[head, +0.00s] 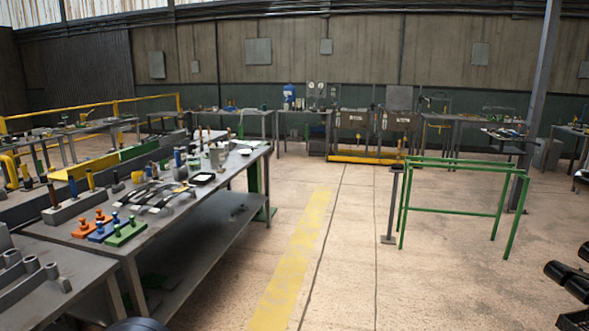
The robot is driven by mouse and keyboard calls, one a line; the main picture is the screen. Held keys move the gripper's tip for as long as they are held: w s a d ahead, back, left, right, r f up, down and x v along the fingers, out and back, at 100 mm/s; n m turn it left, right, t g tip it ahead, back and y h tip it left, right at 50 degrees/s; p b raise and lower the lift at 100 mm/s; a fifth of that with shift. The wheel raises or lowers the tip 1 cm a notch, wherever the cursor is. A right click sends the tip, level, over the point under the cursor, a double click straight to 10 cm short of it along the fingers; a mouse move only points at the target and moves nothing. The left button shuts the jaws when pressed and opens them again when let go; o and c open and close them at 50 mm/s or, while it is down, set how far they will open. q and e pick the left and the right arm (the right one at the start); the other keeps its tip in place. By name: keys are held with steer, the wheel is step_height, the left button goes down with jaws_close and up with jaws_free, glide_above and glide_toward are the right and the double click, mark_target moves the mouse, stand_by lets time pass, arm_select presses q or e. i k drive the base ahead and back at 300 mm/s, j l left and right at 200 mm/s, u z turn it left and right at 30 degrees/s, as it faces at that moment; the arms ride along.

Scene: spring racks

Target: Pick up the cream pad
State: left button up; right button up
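I cannot make out the cream pad for certain. A small pale, flat piece (203,177) with a dark rim lies near the right edge of the long grey workbench (133,248). Another small whitish piece (245,151) lies near the bench's far end. Both are too small to tell whether either is the pad.
The bench also carries orange (92,225), blue (102,233) and green (127,232) bases with pegs, and several bottles and tools. Open floor with a yellow stripe (290,265) lies to its right. A green frame (455,205) stands further right.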

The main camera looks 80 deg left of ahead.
mark_target(222, 171)
steer(key=u, duration=3.35)
steer(key=i+z, duration=0.25)
steer(key=i, duration=0.5)
steer(key=i+l, duration=0.1)
steer(key=i, duration=4.45)
